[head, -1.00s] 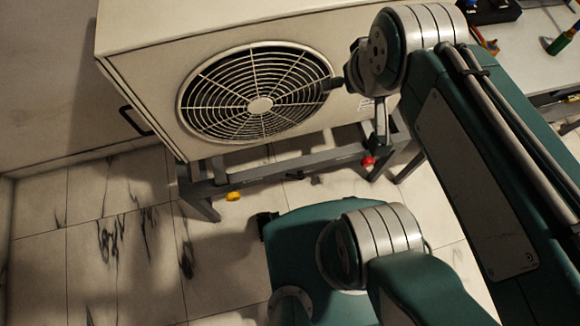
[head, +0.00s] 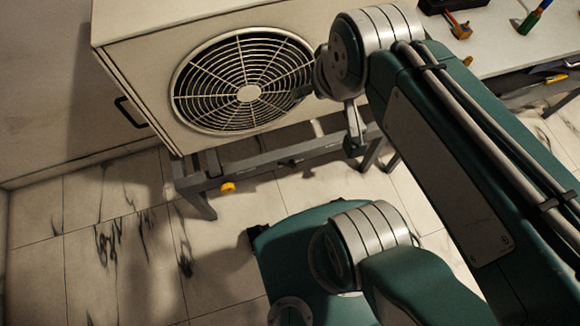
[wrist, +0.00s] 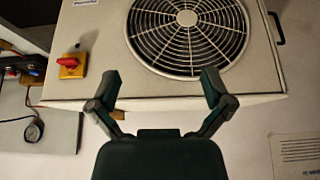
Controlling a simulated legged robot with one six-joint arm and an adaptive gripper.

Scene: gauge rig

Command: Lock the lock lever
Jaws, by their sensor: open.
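A red knob or lever on a yellow base (wrist: 70,66) is on the left side of the pale cabinet in the wrist view. It looks like the lock lever, but its locked or unlocked position cannot be told. My gripper (wrist: 160,76) is open and empty, its two fingers spread in front of the cabinet's fan side. The lever lies to the left of the left finger, apart from it. In the head view my gripper (head: 328,115) is by the right edge of the fan grille, and the red lever is hidden there.
The pale cabinet (head: 130,75) carries a round fan grille (head: 247,93) and stands on a grey frame (head: 235,172). A yellow part (head: 228,187) is on the frame. A bench (head: 500,45) with tools is at the right. A round gauge (wrist: 33,130) shows at lower left in the wrist view.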

